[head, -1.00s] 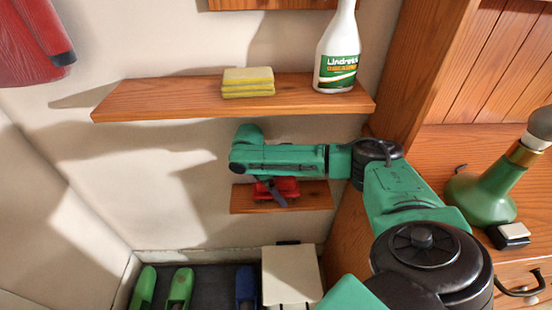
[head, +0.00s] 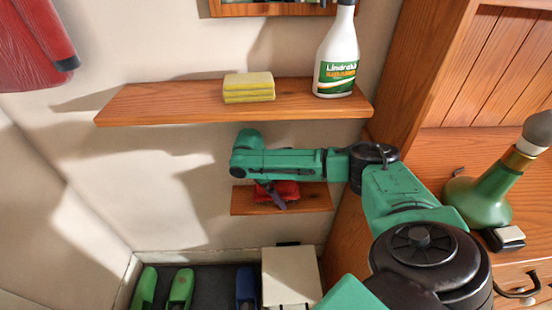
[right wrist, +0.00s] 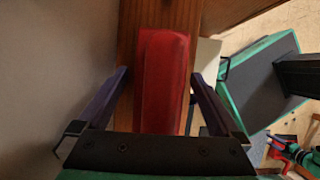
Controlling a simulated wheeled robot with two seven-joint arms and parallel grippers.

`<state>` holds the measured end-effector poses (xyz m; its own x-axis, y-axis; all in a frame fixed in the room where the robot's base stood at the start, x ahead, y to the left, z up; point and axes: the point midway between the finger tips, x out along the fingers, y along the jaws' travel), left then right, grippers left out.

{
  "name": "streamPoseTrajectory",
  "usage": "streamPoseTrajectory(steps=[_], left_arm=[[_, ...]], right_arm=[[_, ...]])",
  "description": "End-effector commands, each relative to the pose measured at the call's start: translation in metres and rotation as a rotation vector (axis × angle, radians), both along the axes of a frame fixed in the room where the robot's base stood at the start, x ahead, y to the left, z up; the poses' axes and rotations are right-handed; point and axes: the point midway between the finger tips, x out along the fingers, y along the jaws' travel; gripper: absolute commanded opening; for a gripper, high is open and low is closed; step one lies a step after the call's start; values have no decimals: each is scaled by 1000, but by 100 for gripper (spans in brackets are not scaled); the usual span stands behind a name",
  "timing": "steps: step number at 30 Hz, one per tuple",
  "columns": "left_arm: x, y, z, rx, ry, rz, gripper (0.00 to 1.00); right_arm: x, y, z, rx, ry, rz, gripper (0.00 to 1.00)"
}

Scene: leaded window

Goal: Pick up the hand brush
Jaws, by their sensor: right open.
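The hand brush (head: 288,190) is red and lies on the small lower wall shelf (head: 309,201). In the head view my right arm hides part of it. In the right wrist view the brush's red body (right wrist: 162,85) runs lengthwise between the two fingers of my right gripper (right wrist: 152,95). The gripper is open, with a finger on each side of the brush and a visible gap on both sides. In the head view only a dark finger of the right gripper (head: 270,195) shows in front of the brush. My left gripper is not in view.
Above my right arm, a longer shelf (head: 170,101) holds yellow sponges (head: 249,87) and a spray bottle (head: 337,60). A wooden cabinet stands at right with a green bottle (head: 480,200) on it. Green shoes (head: 179,290) and a pale box (head: 290,275) are below.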

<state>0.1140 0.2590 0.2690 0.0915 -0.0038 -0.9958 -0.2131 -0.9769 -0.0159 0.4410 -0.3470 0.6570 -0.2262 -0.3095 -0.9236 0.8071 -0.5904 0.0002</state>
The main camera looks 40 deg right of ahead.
Motion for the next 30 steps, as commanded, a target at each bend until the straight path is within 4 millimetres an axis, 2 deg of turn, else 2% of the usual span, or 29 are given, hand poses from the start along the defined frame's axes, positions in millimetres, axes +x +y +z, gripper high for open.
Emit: streamPoseTrajectory(steps=[3,4,8,9,10,11,18,23,24,30], left_arm=[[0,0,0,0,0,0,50],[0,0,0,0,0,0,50],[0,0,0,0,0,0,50],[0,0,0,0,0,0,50],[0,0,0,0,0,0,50],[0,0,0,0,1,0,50],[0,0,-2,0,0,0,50],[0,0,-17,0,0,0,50],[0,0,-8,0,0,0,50],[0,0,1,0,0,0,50]], right_arm=[[0,0,0,0,0,0,100],[0,0,0,0,0,0,92],[0,0,0,0,0,0,43],[0,0,0,0,0,0,27],[0,0,0,0,0,0,16],[0,0,0,0,0,0,10],[0,0,0,0,-2,-1,10],[1,-1,1,-1,-3,-1,10],[0,3,12,2,-3,0,10],[-1,4,51,1,-3,-1,10]])
